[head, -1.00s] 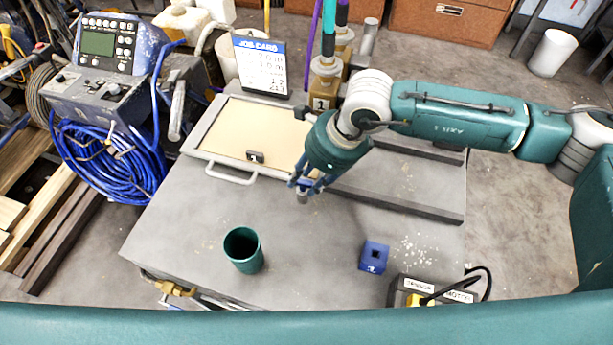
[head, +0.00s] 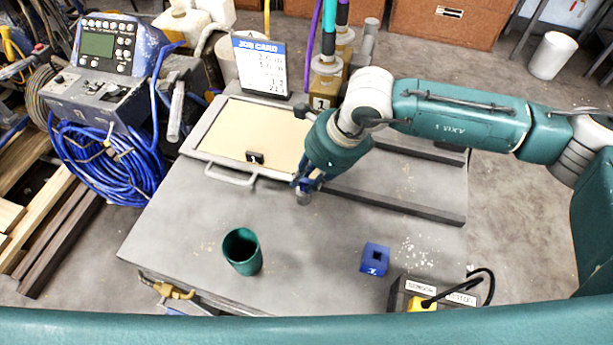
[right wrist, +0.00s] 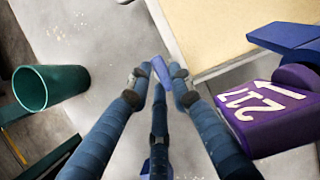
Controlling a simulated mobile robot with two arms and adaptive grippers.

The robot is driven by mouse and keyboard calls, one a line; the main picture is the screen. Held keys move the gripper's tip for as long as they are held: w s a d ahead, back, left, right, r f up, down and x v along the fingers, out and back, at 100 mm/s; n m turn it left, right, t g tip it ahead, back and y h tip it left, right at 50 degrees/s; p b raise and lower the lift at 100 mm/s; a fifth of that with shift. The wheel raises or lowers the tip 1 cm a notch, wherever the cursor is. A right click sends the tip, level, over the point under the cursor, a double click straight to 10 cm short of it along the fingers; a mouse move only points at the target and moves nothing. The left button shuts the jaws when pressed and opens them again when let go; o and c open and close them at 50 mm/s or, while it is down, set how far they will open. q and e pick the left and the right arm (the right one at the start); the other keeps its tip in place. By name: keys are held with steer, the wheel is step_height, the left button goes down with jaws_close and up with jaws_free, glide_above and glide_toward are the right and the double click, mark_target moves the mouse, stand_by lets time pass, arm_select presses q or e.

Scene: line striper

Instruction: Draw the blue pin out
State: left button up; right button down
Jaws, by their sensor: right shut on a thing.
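My right gripper (head: 304,190) is over the grey table top, just right of the tray's handle. In the right wrist view its fingertips (right wrist: 160,85) are closed around a small blue piece, which looks like the blue pin (right wrist: 161,70). The fingers cover most of it, and I cannot tell whether its lower end is still seated in anything. A blue block (head: 374,258) with a dark square hole in its top stands apart at the front right of the table. My left gripper is not in view.
A green cup (head: 242,252) stands at the table's front; it also shows in the right wrist view (right wrist: 50,88). A tan-floored tray (head: 250,130) lies behind, with a job card (head: 262,66) beyond. A purple numbered piece (right wrist: 265,110) is close to my fingers. A sensor box (head: 432,295) sits front right.

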steer(key=shift+w+r, duration=0.1)
steer(key=shift+r, duration=0.55)
steer(key=shift+r, duration=0.1)
steer(key=shift+r+p, duration=1.05)
steer(key=shift+r, duration=1.65)
steer(key=shift+s, duration=0.25)
